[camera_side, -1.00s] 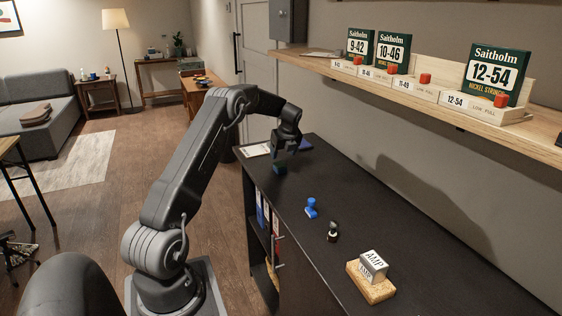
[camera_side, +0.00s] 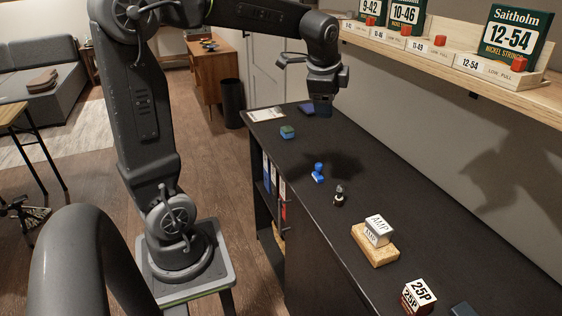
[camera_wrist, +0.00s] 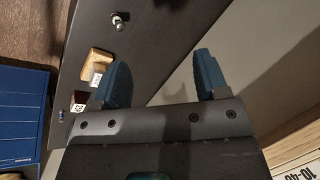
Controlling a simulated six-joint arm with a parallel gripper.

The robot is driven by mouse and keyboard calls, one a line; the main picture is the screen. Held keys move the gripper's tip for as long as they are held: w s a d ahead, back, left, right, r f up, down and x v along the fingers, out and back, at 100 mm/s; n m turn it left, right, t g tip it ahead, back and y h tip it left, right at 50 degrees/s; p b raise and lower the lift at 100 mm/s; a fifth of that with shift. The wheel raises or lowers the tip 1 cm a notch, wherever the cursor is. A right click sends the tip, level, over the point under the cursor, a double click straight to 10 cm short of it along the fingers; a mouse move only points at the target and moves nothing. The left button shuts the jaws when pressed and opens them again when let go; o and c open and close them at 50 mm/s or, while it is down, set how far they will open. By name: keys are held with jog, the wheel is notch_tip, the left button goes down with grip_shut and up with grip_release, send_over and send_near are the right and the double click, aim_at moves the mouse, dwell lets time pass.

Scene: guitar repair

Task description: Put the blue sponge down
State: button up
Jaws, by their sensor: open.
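The blue sponge (camera_side: 287,132), with a green top, lies on the black counter (camera_side: 420,205) toward its far left end in the side view. My gripper (camera_side: 322,108) is above the counter, to the right of the sponge and clear of it. In the wrist view my gripper (camera_wrist: 160,80) shows its two blue fingers spread wide with nothing between them. The sponge is not seen in the wrist view.
A blue stamp (camera_side: 318,172), a small dark-handled stamp (camera_side: 339,195), an AMP block on a wooden piece (camera_side: 375,250) and a 25P block (camera_side: 418,296) stand along the counter. A wall shelf (camera_side: 470,75) with string boxes runs along the right.

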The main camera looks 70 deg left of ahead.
jog(key=s+d+f+n+t+h, duration=0.2)
jog(key=s+d+n, duration=0.6)
jog(key=s+d, duration=0.7)
jog(key=s+f, duration=0.1)
jog(key=s, duration=0.2)
jog(key=shift+d+f+h, duration=0.2)
jog(key=shift+d+h, duration=0.2)
